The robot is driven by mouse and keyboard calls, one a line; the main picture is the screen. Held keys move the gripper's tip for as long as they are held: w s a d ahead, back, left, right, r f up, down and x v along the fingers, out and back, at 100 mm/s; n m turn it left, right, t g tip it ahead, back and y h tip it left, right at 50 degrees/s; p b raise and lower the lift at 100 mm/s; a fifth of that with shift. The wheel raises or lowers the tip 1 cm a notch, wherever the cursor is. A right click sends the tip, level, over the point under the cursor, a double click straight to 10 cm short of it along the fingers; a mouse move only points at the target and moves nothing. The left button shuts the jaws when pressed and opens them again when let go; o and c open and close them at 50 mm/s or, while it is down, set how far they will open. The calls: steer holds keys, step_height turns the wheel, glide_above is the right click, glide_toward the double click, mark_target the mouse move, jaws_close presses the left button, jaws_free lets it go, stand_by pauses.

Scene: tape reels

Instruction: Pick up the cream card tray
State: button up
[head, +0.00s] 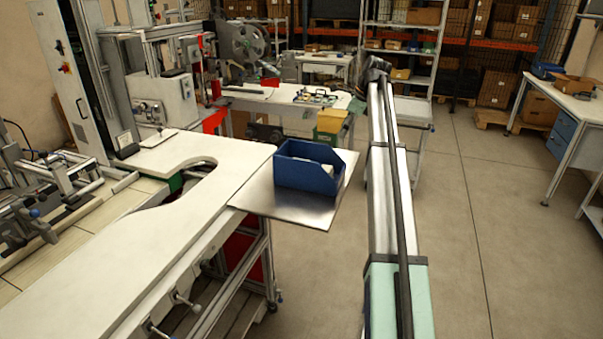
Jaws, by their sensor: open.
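I cannot make out a cream card tray for certain. A blue open-front bin (308,178) stands upright on a grey metal plate (300,212) at the end of the white worktop. I cannot make out my gripper's fingers in this view.
The white worktop (190,225) with a curved cutout lies to the left. Behind, a second bench (275,102) carries a large reel (243,43); a yellowish box (332,118) is by its front. A workbench (565,90) stands far right. The floor (500,210) at right is clear.

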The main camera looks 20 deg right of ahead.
steer(key=p, duration=0.3)
glide_above(329, 168)
steer(key=shift+m, duration=0.3)
step_height(329, 168, down, 11)
steer(key=shift+f, duration=0.15)
steer(key=shift+a+p+x, duration=0.15)
steer(key=shift+p+x, duration=0.4)
steer(key=shift+x, duration=0.8)
steer(key=shift+a+p+x, duration=0.15)
steer(key=shift+p+x, duration=0.35)
steer(key=shift+x, duration=0.85)
steer(key=shift+s, duration=0.15)
steer(key=c, duration=1.3)
